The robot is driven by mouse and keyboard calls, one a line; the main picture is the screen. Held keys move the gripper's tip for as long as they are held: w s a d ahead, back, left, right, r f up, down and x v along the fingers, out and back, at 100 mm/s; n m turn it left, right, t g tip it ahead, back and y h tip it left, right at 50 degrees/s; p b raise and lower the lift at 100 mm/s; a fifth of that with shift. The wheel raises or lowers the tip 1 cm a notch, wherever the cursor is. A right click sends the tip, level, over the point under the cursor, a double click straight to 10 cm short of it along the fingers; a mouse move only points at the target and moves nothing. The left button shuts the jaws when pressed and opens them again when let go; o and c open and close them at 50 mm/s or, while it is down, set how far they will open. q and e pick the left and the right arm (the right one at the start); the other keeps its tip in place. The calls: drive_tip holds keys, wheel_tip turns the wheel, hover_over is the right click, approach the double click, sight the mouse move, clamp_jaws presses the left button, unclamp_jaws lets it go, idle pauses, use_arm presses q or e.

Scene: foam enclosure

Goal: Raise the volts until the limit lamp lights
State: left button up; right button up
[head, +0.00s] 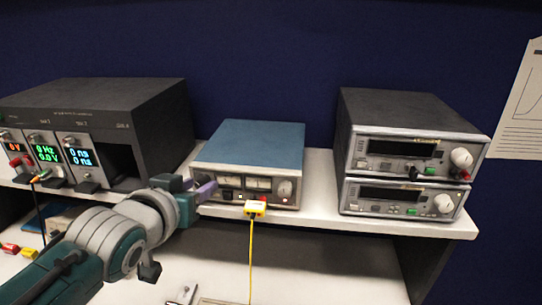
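A blue-topped supply unit (252,143) stands mid-shelf with two lit analog meters (258,183) and a round knob (285,188) at the right of its front panel. A yellow plug (255,208) with a yellow cable sits at its lower front, beside a small red part. My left gripper (205,190) is at the left end of that front panel, partly covering it. I cannot tell whether it touches the panel or how far its fingers are apart. No lit limit lamp can be made out. My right gripper is not in view.
A dark rack (140,105) at left has lit displays reading zeros and plugged leads. Two stacked grey instruments (410,150) with white knobs stand at right. Red and yellow plugs (20,250) lie at lower left. The lower bench surface (330,275) is mostly clear at right.

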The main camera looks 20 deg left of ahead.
use_arm(q)
drive_tip(key=shift+o, duration=1.1)
drive_tip(key=v, duration=1)
